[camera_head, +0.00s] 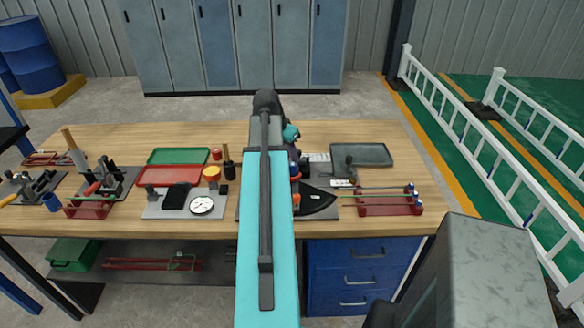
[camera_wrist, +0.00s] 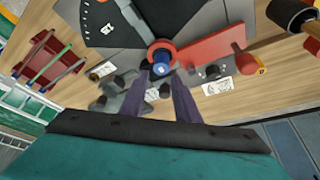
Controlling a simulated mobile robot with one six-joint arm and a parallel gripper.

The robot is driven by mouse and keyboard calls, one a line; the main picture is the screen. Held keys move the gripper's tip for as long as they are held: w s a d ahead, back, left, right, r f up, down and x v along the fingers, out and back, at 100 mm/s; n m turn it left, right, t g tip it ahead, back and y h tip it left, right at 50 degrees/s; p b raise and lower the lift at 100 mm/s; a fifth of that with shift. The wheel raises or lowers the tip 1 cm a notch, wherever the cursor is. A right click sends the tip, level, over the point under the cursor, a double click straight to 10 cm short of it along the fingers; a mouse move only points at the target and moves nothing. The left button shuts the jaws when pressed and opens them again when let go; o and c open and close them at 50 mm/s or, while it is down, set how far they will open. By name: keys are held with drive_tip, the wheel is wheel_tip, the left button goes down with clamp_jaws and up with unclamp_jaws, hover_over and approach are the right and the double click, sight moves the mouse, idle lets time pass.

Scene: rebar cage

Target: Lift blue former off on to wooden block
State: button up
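A blue former (camera_wrist: 161,55) with a red collar stands on the bending tool's dark plate in the wrist view. In the head view a small blue piece (camera_head: 294,168) shows beside my arm, and it may be the same former. My gripper (camera_wrist: 161,76) has its two dark purple fingers reaching to either side of the former's blue top. The fingertips are apart, but whether they touch the former is unclear. I cannot make out a wooden block for certain in either view.
The black fan-shaped dial plate (camera_head: 317,203) and a red lever (camera_wrist: 215,49) lie beside the former. A red rod rack (camera_head: 388,203) stands to the right, a grey tray (camera_head: 361,154) behind it. Red (camera_head: 170,175) and green (camera_head: 178,156) trays lie left of my arm.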

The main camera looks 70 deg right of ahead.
sight(293, 164)
drive_tip(key=shift+x, duration=1.3)
drive_tip(key=shift+p, duration=0.3)
drive_tip(key=shift+p+x, duration=1.2)
drive_tip(key=shift+x, duration=1.4)
drive_tip(key=shift+w, duration=0.1)
clamp_jaws()
